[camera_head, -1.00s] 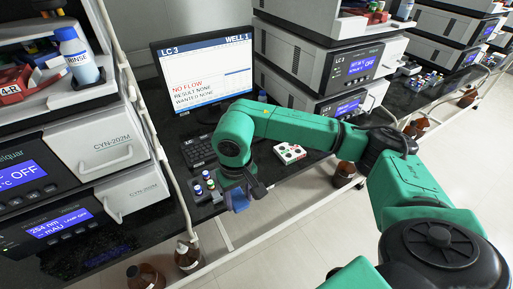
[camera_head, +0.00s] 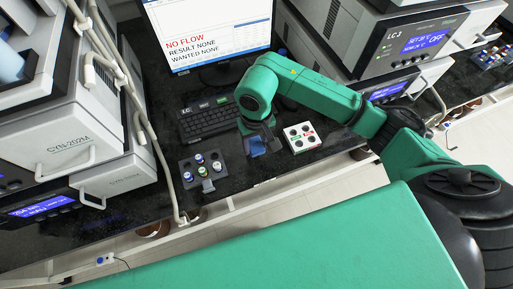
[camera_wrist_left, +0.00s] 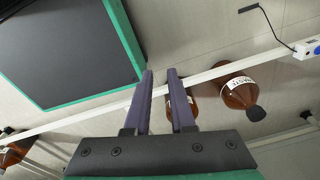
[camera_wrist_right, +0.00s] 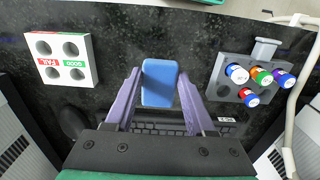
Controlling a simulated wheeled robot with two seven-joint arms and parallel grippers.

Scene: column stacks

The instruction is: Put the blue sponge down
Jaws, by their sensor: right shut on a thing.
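The blue sponge (camera_head: 257,147) is between the fingers of my right gripper (camera_head: 260,140), over the black counter. In the right wrist view the sponge (camera_wrist_right: 158,84) is held between the two purple fingers (camera_wrist_right: 159,73). The gripper is shut on it. I cannot tell whether the sponge's underside touches the counter. My left gripper (camera_wrist_left: 160,73) shows only in its own wrist view. Its fingers are apart with nothing between them, above the floor and a white rail.
A grey rack (camera_head: 203,168) with several capped vials is left of the sponge. A white FAIL/GOOD block (camera_head: 301,137) is to its right. A keyboard (camera_head: 207,118) lies behind. Bare counter (camera_head: 240,175) shows between rack and block. Brown bottles (camera_wrist_left: 238,92) are near the left gripper.

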